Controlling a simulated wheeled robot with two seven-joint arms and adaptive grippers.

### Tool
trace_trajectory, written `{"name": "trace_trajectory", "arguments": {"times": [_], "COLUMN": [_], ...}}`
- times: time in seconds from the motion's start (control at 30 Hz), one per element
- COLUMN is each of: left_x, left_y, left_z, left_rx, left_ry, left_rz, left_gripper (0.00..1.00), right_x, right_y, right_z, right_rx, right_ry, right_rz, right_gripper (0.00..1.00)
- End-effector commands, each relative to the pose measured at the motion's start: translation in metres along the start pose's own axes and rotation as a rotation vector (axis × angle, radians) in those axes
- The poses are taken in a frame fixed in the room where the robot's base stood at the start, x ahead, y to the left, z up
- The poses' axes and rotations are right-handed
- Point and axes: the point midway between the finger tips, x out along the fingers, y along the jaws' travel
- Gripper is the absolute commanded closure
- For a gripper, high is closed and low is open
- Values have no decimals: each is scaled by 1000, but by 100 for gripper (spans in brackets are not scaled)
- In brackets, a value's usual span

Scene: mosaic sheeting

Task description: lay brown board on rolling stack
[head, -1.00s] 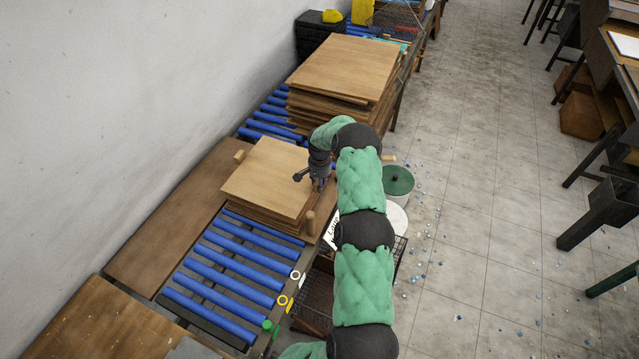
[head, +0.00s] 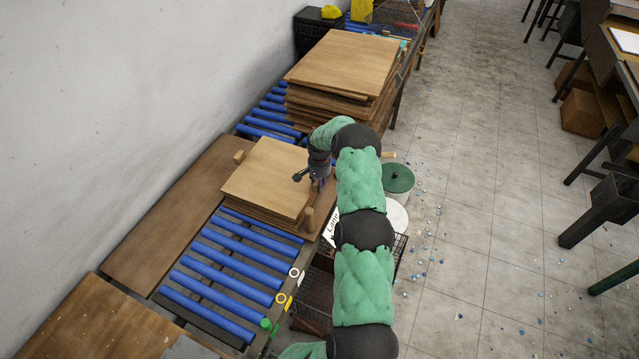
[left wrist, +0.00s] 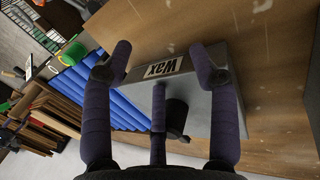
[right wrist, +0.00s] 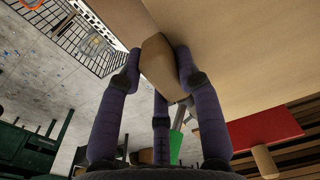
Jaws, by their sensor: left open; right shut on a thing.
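A light brown board (head: 262,172) lies on top of a low stack on the blue rollers. Boards beneath show at its front edge. My right gripper (head: 318,183) is at the board's right edge. In the right wrist view my right gripper (right wrist: 158,58) is shut on a tan wooden piece (right wrist: 160,68) against a broad tan board face (right wrist: 245,50); where the two join is unclear. My left gripper is outside the head view. In the left wrist view my left gripper (left wrist: 161,60) is open above a grey box (left wrist: 195,100) labelled Wax.
A taller board stack (head: 345,65) stands behind on the rollers. Blue rollers (head: 225,275) in front are bare. A green-lidded bucket (head: 398,179) and a wire basket (head: 398,250) stand at the right.

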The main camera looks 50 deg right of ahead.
Motion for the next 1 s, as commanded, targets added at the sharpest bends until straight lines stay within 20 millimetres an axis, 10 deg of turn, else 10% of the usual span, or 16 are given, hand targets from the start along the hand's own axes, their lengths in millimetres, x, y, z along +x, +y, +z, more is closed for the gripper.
{"name": "trace_trajectory", "arguments": {"times": [1.0], "left_x": [11], "left_y": [-5], "left_z": [2], "left_rx": [-9], "left_ry": [-6], "left_rz": [-2], "left_gripper": [60], "right_x": [8], "right_y": [-1], "right_z": [-2], "right_rx": [1], "right_ry": [4], "right_rz": [-3], "right_gripper": [100]}}
